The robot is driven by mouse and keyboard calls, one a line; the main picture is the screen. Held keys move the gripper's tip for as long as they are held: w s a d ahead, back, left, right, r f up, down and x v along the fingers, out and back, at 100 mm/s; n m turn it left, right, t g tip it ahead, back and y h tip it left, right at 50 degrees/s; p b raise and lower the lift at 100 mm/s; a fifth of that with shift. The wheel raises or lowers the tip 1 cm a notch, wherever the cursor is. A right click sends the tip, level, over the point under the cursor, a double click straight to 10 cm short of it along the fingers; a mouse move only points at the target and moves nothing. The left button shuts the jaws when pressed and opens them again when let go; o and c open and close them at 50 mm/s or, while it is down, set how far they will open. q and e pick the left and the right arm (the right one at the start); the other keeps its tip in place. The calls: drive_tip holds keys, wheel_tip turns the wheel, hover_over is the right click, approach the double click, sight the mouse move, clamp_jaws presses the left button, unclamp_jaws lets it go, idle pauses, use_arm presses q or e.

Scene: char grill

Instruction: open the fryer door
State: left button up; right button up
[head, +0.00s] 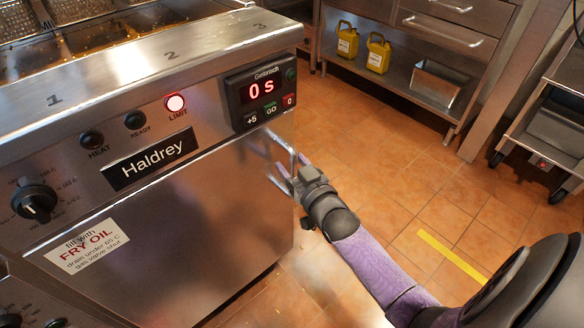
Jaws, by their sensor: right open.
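The fryer door (185,235) is the plain steel front panel below the control strip, and it looks closed. A bright vertical bar handle (281,148) stands near its upper right edge. My right gripper (285,178) is at the lower part of this handle, with its open fingers pointing left toward the door. I cannot tell whether the fingers are around the handle or beside it. My left gripper is not in view.
The fryer's control strip has a timer (262,92), a lit limit lamp (175,103) and a black knob (34,201). A steel shelf unit with yellow jugs (378,53) stands at the back.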

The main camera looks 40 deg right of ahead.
clamp_jaws()
idle(1.0)
idle(0.4)
